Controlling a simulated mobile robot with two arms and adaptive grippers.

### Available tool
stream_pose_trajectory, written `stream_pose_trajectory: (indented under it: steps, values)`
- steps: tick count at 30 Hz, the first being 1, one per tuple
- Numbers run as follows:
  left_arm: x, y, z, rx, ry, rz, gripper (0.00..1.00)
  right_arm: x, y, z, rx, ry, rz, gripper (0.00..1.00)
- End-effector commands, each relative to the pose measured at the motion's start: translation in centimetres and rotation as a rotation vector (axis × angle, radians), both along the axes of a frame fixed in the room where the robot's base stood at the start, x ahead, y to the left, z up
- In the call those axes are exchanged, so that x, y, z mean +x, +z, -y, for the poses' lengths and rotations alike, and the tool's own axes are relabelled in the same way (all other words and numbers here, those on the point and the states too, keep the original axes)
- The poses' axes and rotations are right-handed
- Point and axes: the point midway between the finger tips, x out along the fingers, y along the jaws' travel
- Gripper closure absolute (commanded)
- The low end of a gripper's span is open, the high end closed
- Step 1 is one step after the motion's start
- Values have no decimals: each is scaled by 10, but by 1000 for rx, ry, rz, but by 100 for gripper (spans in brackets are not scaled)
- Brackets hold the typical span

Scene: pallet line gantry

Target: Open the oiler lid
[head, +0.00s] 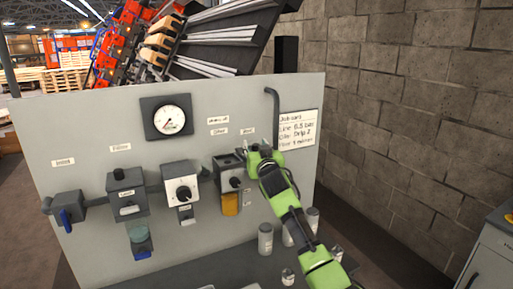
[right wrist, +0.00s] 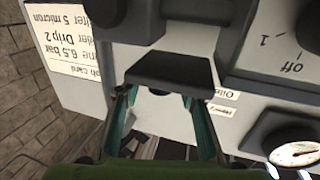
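The oiler (head: 229,174) is a dark and grey unit with a knob and an amber bowl (head: 230,204), on the right part of the grey panel. A dark flat piece that looks like its lid (right wrist: 168,70) shows in the right wrist view, at the fingertips. My right gripper (head: 252,155) is at the oiler's upper right side in the head view. In the right wrist view its two fingers (right wrist: 160,100) are spread apart, with the dark piece just beyond them. I cannot tell whether they touch it or how far the lid is raised. My left gripper is out of view.
Left of the oiler on the panel (head: 90,100) are a regulator (head: 181,189), a filter (head: 127,193) and an inlet valve with a blue handle (head: 66,214). A gauge (head: 167,117) is above. Several containers (head: 265,238) stand on the shelf below. A job card (head: 298,129) is at right.

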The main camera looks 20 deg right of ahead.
Motion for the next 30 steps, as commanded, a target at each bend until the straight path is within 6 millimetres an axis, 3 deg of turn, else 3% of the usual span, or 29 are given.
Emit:
stream_pose_trajectory:
  steps: [8, 24, 30]
  values:
    - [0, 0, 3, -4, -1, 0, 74, -15, -1, -3, 0, 0, 0, 63]
    - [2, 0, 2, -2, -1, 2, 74, -93, -1, -17, 1, 0, 0, 63]
    - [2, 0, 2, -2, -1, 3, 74, -112, -1, -20, 1, 0, 0, 63]
